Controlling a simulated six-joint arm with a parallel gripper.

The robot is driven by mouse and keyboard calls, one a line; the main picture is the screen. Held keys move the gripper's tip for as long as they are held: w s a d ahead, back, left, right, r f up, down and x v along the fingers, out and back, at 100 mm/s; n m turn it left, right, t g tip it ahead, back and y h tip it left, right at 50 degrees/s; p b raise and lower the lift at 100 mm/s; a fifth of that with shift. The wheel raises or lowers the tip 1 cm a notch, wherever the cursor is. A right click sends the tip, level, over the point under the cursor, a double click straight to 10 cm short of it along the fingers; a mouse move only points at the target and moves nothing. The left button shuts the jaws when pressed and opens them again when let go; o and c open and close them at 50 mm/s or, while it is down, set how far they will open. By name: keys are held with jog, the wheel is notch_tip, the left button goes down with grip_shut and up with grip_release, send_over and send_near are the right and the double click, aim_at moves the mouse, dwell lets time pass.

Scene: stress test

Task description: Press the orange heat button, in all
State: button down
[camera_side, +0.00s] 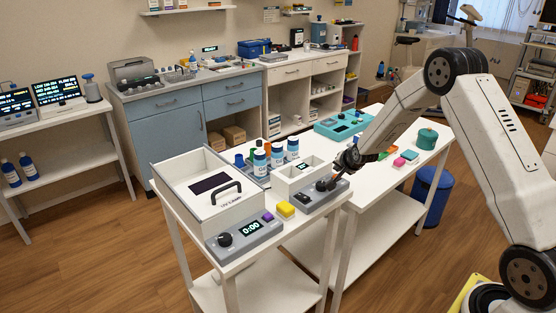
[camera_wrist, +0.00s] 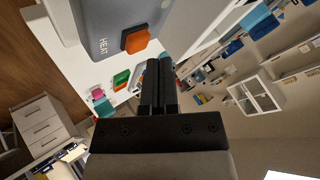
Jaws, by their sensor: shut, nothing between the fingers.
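The orange heat button (camera_wrist: 136,40) shows in the wrist view on a grey panel (camera_wrist: 105,18), beside the word HEAT. It stands up from the panel in a dark surround. My gripper (camera_wrist: 158,66) is shut and empty, its black fingertips just below and right of the button in that picture. I cannot tell whether they touch anything. In the side view my gripper (camera_side: 326,184) reaches down over the grey front panel (camera_side: 327,199) of a small white bath with a display. I cannot make out the orange button there; the fingers may hide it.
A larger white box (camera_side: 190,190) with a black handle and timer panel (camera_side: 245,238) stands to the left. A yellow block (camera_side: 285,210) sits between the panels. A teal device (camera_side: 345,124) and green pot (camera_side: 427,138) are farther back.

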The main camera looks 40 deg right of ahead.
jog(key=shift+f, duration=0.9)
dwell(1.9)
jog(key=shift+r, duration=0.85)
jog(key=shift+r, duration=0.2)
jog(key=shift+r, duration=2.3)
